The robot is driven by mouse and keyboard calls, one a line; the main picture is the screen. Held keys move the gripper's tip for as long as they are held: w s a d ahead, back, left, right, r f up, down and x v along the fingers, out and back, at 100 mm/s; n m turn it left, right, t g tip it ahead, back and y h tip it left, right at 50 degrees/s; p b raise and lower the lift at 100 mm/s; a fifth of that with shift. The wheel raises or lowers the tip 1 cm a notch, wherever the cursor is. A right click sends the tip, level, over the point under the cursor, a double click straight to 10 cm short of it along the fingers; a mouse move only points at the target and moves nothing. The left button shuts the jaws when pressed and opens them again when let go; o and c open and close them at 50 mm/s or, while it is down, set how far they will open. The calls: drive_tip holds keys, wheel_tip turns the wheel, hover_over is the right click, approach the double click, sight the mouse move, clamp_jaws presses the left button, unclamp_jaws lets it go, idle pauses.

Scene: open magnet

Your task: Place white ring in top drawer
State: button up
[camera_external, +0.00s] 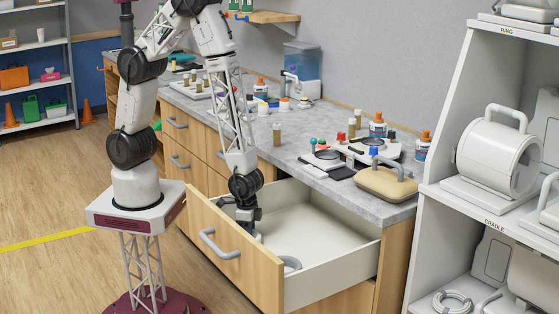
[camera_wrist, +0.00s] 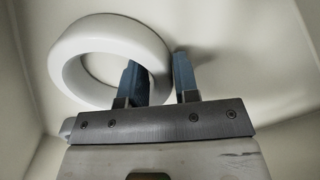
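The white ring (camera_wrist: 72,58) is inside the open top drawer (camera_external: 325,266). Part of it shows as a greyish ring (camera_external: 291,263) behind the drawer's wooden front in the external view. My gripper (camera_wrist: 158,72) points down into the drawer. In the wrist view one blue finger is in the ring's hole and the other is outside it, with the ring's right wall filling the gap between them. In the external view the gripper (camera_external: 252,232) is behind the drawer front, which hides its fingertips. Whether the ring touches the drawer floor is unclear.
The grey countertop (camera_external: 300,122) above the drawer carries bottles, a scale and a tan sponge-like item (camera_external: 385,186). A white shelf unit (camera_external: 440,150) stands at the right. The drawer's rear floor looks empty; its side walls and front surround my gripper.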

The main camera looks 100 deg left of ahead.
drive_tip(key=o, duration=0.3)
drive_tip(key=shift+r, duration=0.25)
wheel_tip(320, 180, up, 12)
idle(1.0)
idle(0.7)
drive_tip(key=s+a+r+t, duration=0.1)
drive_tip(key=s+a+r, duration=0.25)
drive_tip(key=r, duration=0.55)
drive_tip(key=s+a+r, duration=0.2)
drive_tip(key=a+r, duration=0.2)
drive_tip(key=r, duration=0.4)
drive_tip(key=s+a+r, duration=0.3)
drive_tip(key=s+r, duration=0.4)
drive_tip(key=s+a+r+t, duration=0.1)
drive_tip(key=s+a+r, duration=0.2)
drive_tip(key=s+r, duration=0.3)
drive_tip(key=shift+s+a+r+t, duration=0.2)
drive_tip(key=shift+s+r+t, duration=0.1)
drive_tip(key=shift+s+r, duration=0.15)
